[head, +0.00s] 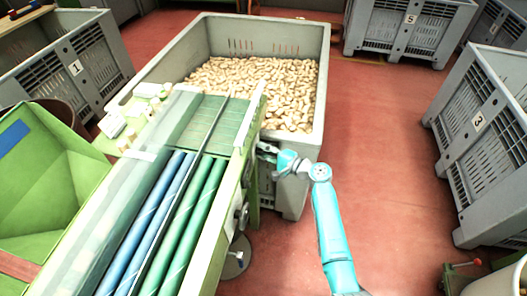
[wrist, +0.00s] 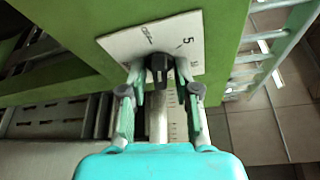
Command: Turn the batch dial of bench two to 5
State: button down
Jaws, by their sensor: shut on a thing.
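The batch dial has a black knob (wrist: 158,64) on a white plate (wrist: 128,42), which is fixed to a green machine frame. A printed 5 shows on the plate, up and to the right of the knob; other marks are too small or covered. My gripper (wrist: 158,76) is shut on the knob, one finger on each side. I cannot tell which mark the knob points to. In the head view my gripper (head: 267,155) reaches the right side of the green roller bench (head: 247,128); the dial is hidden there.
A grey bin (head: 308,168) of corks stands close behind my gripper. Crates numbered 1 (head: 76,68), 3 (head: 479,122) and 5 (head: 410,20) stand around. Red floor (head: 385,150) is free to the right of my arm. A green hopper (head: 50,170) is at left.

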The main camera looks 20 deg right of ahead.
jog(key=m+g, duration=0.1)
jog(key=m, duration=0.2)
jog(key=m+g, duration=0.2)
jog(key=m, duration=0.1)
jog(key=shift+w+d+r+g, duration=0.1)
jog(key=shift+g, duration=0.2)
jog(key=shift+m, duration=0.4)
jog(key=c, duration=1.2)
grip_release()
jog(key=shift+o, duration=0.2)
jog(key=v, duration=1.2)
